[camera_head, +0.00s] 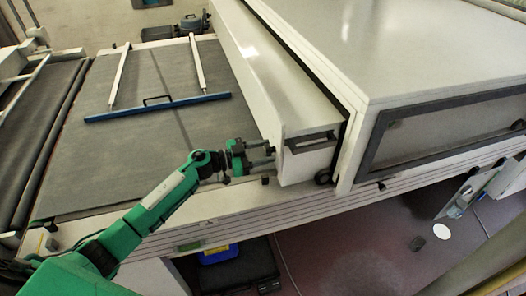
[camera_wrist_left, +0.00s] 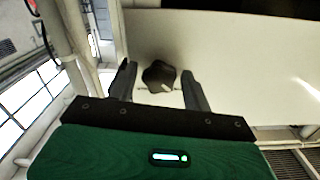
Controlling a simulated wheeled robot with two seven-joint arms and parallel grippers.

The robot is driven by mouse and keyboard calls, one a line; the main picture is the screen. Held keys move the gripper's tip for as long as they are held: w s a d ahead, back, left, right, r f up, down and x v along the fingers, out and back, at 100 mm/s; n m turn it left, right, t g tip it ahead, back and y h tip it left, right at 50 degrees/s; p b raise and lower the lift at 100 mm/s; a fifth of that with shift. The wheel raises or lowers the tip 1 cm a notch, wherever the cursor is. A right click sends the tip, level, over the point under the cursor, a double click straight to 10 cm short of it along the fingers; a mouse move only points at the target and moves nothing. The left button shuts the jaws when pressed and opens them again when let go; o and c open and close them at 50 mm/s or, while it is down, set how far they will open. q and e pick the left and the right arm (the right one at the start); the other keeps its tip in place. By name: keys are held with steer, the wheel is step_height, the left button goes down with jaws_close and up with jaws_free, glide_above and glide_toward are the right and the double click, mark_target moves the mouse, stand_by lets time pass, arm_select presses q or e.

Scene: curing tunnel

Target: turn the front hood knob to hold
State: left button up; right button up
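The front hood (camera_head: 268,75) is a long white housing over the belt. Its knob (camera_wrist_left: 158,74) is black and lobed, with a pale mark at its lower edge, and sits on a white face in the left wrist view. My left gripper (camera_head: 268,154) is at the hood's near left side in the head view. In the left wrist view my left gripper (camera_wrist_left: 159,88) is open, with one dark finger on each side of the knob and visible gaps between. In the head view I cannot make out the knob clearly. My right gripper is not in view.
A grey belt (camera_head: 150,110) lies left of the hood, with a blue bar (camera_head: 158,107) across it. A larger white housing (camera_head: 390,50) with a dark-framed window stands on the right. A dark case (camera_head: 240,272) and blue box (camera_head: 218,254) are below the near edge.

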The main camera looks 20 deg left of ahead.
arm_select(q)
steer(key=c, duration=0.7)
steer(key=shift+c, duration=0.2)
steer(key=shift+m, duration=0.4)
steer(key=m+b, duration=0.1)
steer(key=m, duration=0.2)
steer(key=m+b, duration=0.2)
steer(key=m, duration=0.1)
steer(key=shift+f+m, duration=0.1)
steer(key=shift+m, duration=0.2)
steer(key=m+b, duration=0.4)
steer(key=m, duration=0.2)
steer(key=shift+m+b, duration=1.45)
steer(key=shift+m, duration=0.75)
